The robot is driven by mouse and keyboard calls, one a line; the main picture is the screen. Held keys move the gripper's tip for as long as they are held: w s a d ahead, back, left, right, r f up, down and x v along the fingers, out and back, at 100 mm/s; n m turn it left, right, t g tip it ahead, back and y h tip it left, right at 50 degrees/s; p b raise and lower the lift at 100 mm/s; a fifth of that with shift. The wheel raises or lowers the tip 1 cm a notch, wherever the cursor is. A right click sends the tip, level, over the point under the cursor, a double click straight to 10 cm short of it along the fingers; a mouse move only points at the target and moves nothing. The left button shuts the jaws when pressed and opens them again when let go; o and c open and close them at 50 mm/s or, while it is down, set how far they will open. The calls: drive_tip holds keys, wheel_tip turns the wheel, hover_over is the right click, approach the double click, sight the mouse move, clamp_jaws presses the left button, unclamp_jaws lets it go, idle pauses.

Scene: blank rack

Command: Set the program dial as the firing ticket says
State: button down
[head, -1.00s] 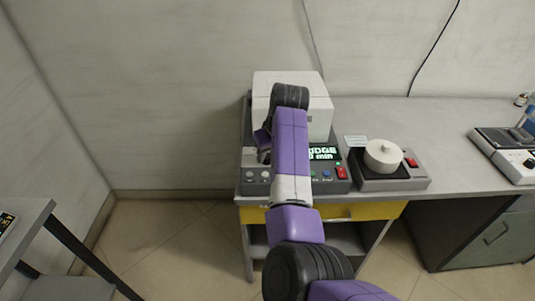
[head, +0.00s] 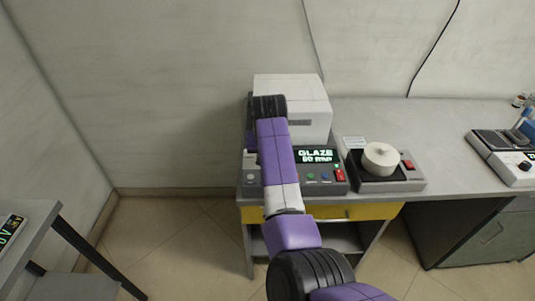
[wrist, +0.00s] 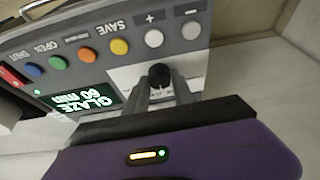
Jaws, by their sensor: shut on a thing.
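The program dial (wrist: 159,74) is a small black knob on a pale plate of the kiln's control panel. My gripper (wrist: 160,92) is shut on the dial; its two fingers sit at either side of it. The arm hides the dial in the head view. The lit display (wrist: 88,100) reads "GLAZE" and "60 min" in the wrist view, upside down. It also shows in the head view (head: 315,156). The white kiln (head: 312,102) stands behind the panel. I cannot pick out a readable firing ticket.
Several coloured buttons (wrist: 87,54) and two grey plus and minus buttons (wrist: 172,33) lie close to the dial. A white round lidded piece (head: 380,158) sits on a grey unit to the right. A side table (head: 30,228) with a dark display stands at left.

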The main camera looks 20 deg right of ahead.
drive_tip(key=shift+m+h, duration=0.5)
drive_tip(key=shift+m, duration=0.8)
drive_tip(key=c, duration=1.1)
unclamp_jaws()
drive_tip(key=shift+a+r, duration=0.1)
drive_tip(key=v, duration=0.7)
drive_tip(key=shift+a+r, duration=0.1)
drive_tip(key=shift+r, duration=0.25)
